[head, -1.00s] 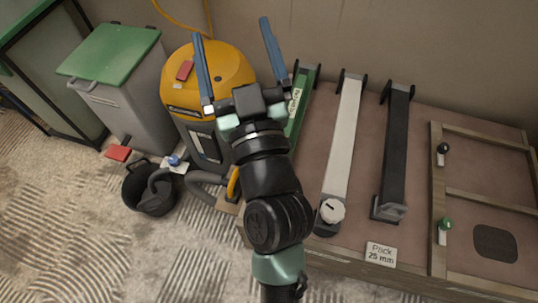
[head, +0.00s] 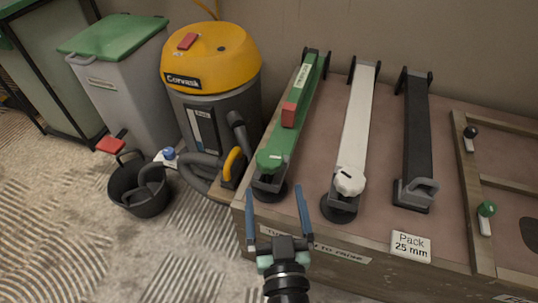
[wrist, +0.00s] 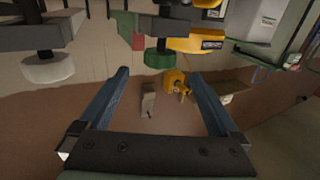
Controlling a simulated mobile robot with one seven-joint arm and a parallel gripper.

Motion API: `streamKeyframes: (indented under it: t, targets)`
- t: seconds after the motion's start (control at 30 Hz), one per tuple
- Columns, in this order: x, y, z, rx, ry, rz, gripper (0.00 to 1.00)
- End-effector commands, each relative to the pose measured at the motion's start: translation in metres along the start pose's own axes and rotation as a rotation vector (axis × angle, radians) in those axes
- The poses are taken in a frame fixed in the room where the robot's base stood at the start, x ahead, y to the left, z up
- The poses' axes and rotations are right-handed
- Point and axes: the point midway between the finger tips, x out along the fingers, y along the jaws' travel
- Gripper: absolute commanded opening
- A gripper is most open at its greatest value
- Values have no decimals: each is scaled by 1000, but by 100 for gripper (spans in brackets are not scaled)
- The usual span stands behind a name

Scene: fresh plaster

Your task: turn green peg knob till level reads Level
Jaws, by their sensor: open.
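A green bar (head: 306,88) lies on the bench with a green knob (head: 268,161) on its near end and a red block on it. The knob also shows in the wrist view (wrist: 165,60). A small green-topped peg (head: 486,208) stands in a wooden frame at the right; which of the two the task means I cannot tell. My gripper (head: 274,190) is open and empty near the bench's front edge, just short of the green bar's near end. In the wrist view the green knob appears beyond and between the fingertips, apart from them. I cannot make out a level reading.
A white bar (head: 360,115) with a white knob and a black bar (head: 417,130) lie to the right. A "Pack 25 mm" card (head: 411,246) sits at the front edge. A yellow vacuum (head: 212,60) and a black bucket (head: 140,192) stand left.

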Motion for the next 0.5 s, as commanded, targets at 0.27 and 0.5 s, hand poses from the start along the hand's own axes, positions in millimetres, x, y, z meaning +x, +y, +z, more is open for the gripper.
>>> streamKeyframes:
  t: [0.27,0.5]
  targets:
    - [46,1,-5,-1,4,1,98]
    - [88,0,-3,-1,2,-1,98]
